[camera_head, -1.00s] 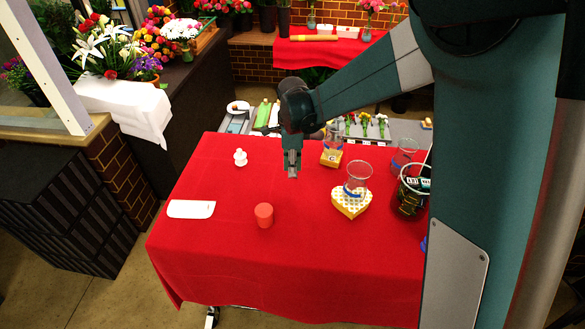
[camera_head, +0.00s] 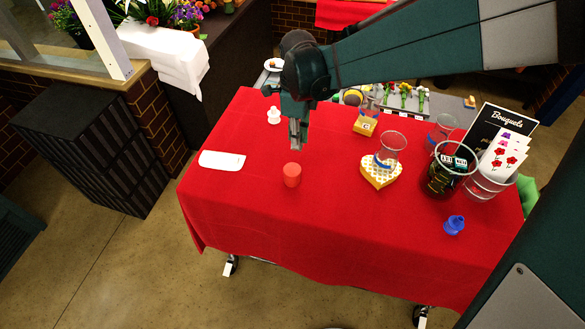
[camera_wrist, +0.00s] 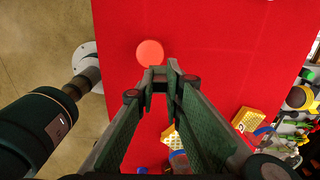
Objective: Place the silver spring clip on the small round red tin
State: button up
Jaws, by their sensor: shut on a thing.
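The small round red tin (camera_head: 292,175) stands upright on the red-covered table, near its left-middle part. My gripper (camera_head: 298,138) is above and just behind the tin, pointing down, apart from it. It is shut on the silver spring clip (camera_head: 296,147), which shows only as a small grey piece at the fingertips. In the wrist view, the tin's round red top (camera_wrist: 150,52) lies just beyond my fingertips (camera_wrist: 160,76). The clip is hard to make out there between the fingers.
A white tray-like piece (camera_head: 222,160) lies left of the tin, and a small white figure (camera_head: 274,115) stands behind it. To the right are a heart-shaped yellow trivet (camera_head: 380,174) with a glass, a dark jar (camera_head: 440,178) and a blue object (camera_head: 454,225). The table in front of the tin is clear.

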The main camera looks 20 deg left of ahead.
jog(key=shift+s+a+r, duration=0.25)
jog(key=shift+s, duration=0.3)
jog(key=shift+s+a+r, duration=0.25)
jog(key=shift+s, duration=0.3)
send_over(292, 169)
jog(key=shift+f, duration=2.9)
jog(key=shift+f, duration=0.1)
jog(key=shift+f, duration=2)
jog(key=shift+f, duration=0.1)
jog(key=o, duration=0.4)
jog(key=shift+f, duration=0.1)
jog(key=shift+c, duration=0.2)
jog(key=o, duration=0.5)
jog(key=shift+c, duration=0.2)
